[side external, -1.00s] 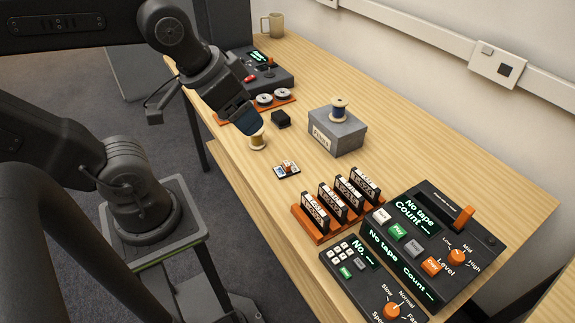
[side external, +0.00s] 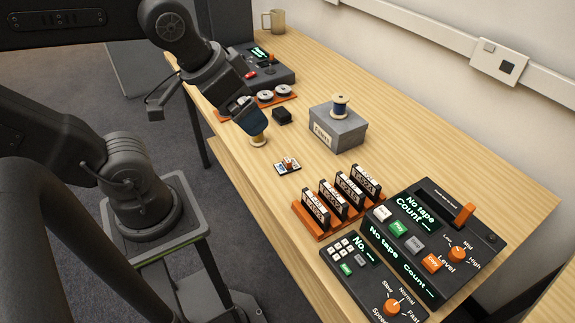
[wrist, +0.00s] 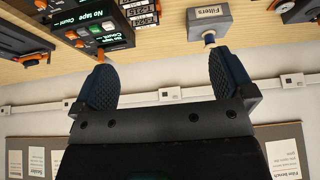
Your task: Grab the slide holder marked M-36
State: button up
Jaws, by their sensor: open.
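Several upright black cases with white labels (side external: 342,194) stand in an orange rack (side external: 324,230) nearer the camera, apart from my gripper. A small flat item with an orange-and-white piece on it (side external: 288,166) lies on the table between spool and rack. I cannot read M-36 on anything; the labels are too small or cut off.
A grey box marked Filters (side external: 338,134) carries a blue spool (side external: 340,106). Black consoles (side external: 424,240) stand at the near end. A small black block (side external: 281,117), an orange tray (side external: 286,98) and a mug (side external: 274,21) are farther back.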

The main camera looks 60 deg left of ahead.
jog(key=w+a+f+n+g, duration=0.3)
jog(key=w+a+f+n, duration=0.2)
jog(key=w+n, duration=0.45)
jog(key=n+g, duration=0.3)
jog(key=n, duration=0.4)
send_over(287, 159)
jog(key=a, duration=0.1)
notch_tip(287, 159, down, 11)
notch_tip(287, 159, down, 8)
jog(key=shift+s+d+f, duration=0.1)
jog(key=shift+s+f, duration=0.05)
jog(key=shift+f, duration=0.05)
jog(key=shift+d+f, duration=0.15)
jog(key=shift+f, duration=1.15)
jog(key=shift+d+f, duration=0.15)
jog(key=shift+f, duration=1.15)
jog(key=shift+c, duration=0.4)
jog(key=c, duration=0.9)
